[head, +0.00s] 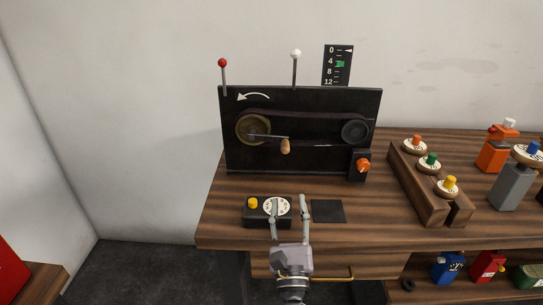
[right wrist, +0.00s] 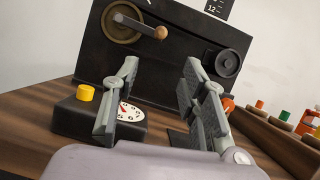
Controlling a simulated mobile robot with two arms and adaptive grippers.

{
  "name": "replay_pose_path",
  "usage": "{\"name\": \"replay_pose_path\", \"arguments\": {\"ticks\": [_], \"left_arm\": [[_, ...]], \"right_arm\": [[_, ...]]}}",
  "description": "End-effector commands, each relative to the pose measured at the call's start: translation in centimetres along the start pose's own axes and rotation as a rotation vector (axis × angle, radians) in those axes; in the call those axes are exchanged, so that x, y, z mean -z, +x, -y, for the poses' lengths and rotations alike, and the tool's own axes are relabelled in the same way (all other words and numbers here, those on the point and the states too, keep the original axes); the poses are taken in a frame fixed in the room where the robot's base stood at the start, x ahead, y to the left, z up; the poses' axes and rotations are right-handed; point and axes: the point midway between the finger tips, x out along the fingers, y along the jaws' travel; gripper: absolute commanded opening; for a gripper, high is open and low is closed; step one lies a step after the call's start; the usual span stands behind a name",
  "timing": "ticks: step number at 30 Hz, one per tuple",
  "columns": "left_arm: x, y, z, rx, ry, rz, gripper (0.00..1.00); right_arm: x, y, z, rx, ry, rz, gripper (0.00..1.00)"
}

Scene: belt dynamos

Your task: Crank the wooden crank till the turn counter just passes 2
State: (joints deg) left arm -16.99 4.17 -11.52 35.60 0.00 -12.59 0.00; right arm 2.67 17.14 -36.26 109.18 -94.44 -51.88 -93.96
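The wooden crank handle (head: 285,146) sits on a metal arm from the left brass wheel (head: 253,129) of an upright black panel (head: 300,98). It points right and slightly down in the head view. It also shows in the right wrist view (right wrist: 160,33). A black box with a white dial, likely the turn counter (head: 277,206), and a yellow button (head: 252,203) stands on the table in front. My right gripper (head: 288,202) is open and empty before the panel, apart from the crank. Its left finger partly hides the dial (right wrist: 131,113). My left gripper is not in view.
A belt runs to a right pulley (head: 355,132). An orange knob (head: 363,165) sits at the panel's lower right. Two rods, red-tipped (head: 223,63) and white-tipped (head: 295,54), rise above it. A wooden rack (head: 418,187) stands right. A dark square pad (head: 328,211) lies flat beside the box.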

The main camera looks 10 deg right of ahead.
Motion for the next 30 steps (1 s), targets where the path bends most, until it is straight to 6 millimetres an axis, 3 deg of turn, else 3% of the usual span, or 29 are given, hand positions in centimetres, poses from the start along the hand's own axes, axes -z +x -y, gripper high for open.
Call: {"name": "replay_pose_path", "arguments": {"ticks": [5, 21, 30], "left_arm": [[-0.4, -0.9, 0.7, 0.008, 0.003, 0.006, 0.40], [-0.3, -3.3, 0.8, 0.008, 0.002, 0.008, 0.40], [-0.2, -3.7, 0.5, 0.005, 0.001, 0.007, 0.40]], "right_arm": [[-0.5, 2.2, 0.1, 0.002, 0.003, 0.005, 0.40], [-0.4, 13.8, 0.1, 0.001, 0.000, 0.002, 0.40], [-0.2, 17.0, 0.0, 0.000, 0.002, 0.001, 0.40]]}}
